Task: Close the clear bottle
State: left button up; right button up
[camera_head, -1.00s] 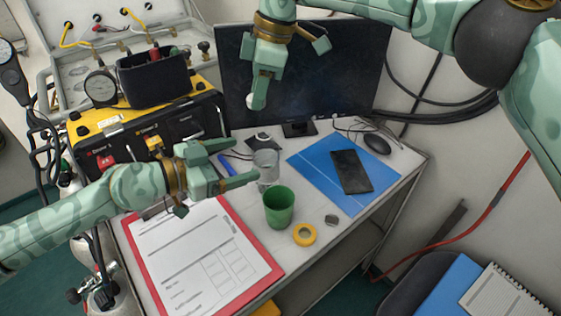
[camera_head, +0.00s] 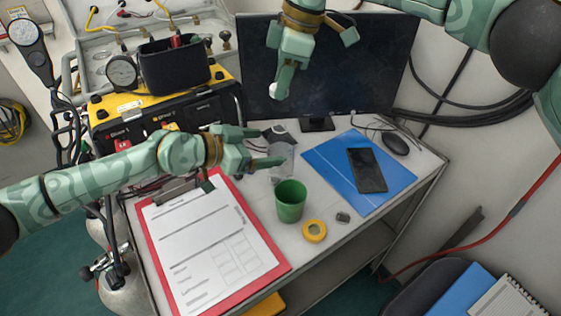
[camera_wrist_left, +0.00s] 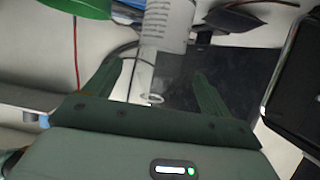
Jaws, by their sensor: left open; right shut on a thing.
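The clear bottle (camera_head: 281,160) stands on the desk behind the green cup (camera_head: 291,201), partly hidden by my left gripper (camera_head: 272,146). In the left wrist view the clear bottle (camera_wrist_left: 167,22) shows at the top, and its see-through lower part and a pale ring (camera_wrist_left: 154,99) appear between the spread fingers. My left gripper is open around or just above the bottle; I cannot tell whether it touches. My right gripper (camera_head: 277,88) points down in front of the monitor, higher than the bottle. It is shut on a small white thing (camera_head: 273,90), perhaps the cap, mostly hidden by the fingers.
A yellow tape roll (camera_head: 314,231) and a small grey disc (camera_head: 343,217) lie near the cup. A red clipboard (camera_head: 280,267) fills the left. A blue folder (camera_head: 321,157) with a phone (camera_head: 367,170) lies right. The monitor (camera_head: 375,70) stands behind.

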pick_arm(q)
jog(key=x, duration=0.6)
jog(key=shift+d, duration=0.3)
jog(key=shift+f, duration=0.1)
jog(key=c, duration=1.5)
jog(key=shift+o, duration=0.2)
pick_arm(e)
send_over(279, 122)
jog(key=shift+d+f, duration=0.2)
jog(key=shift+f, duration=1.05)
jog(key=shift+d+f, duration=0.15)
jog(key=shift+f, duration=1.05)
jog(key=shift+f, duration=0.9)
jog(key=shift+f, duration=0.55)
